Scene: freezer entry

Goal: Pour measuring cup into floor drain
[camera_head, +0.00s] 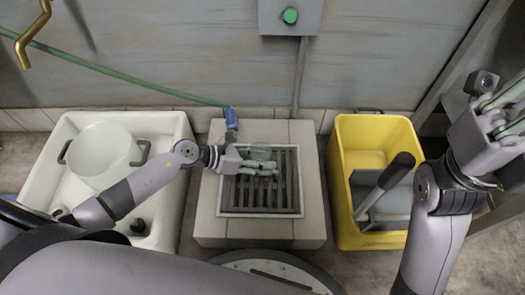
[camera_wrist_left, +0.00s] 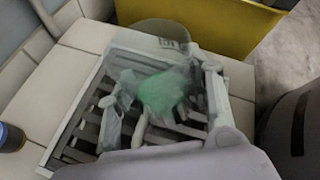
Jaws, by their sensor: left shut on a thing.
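My left gripper (camera_head: 262,168) is over the floor drain and shut on the measuring cup (camera_head: 261,151), a small see-through greenish cup. The floor drain (camera_head: 288,196) is a dark slatted grate in a pale tiled block, directly below the cup. In the left wrist view, the drain grate (camera_wrist_left: 80,137) lies beneath the gripper fingers, and a blurred green patch (camera_wrist_left: 165,92) shows between them. I cannot tell whether that patch is cup or contents, nor how far the cup is tilted. My right gripper (camera_head: 508,108) is raised at the right edge, its fingertips partly cut off.
A white basin (camera_head: 178,128) with a white pot (camera_head: 102,155) stands left of the drain. A yellow bucket (camera_head: 345,225) with a black-handled tool (camera_head: 397,172) stands to its right. A green hose (camera_head: 130,82) with a blue nozzle (camera_head: 231,120) hangs behind.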

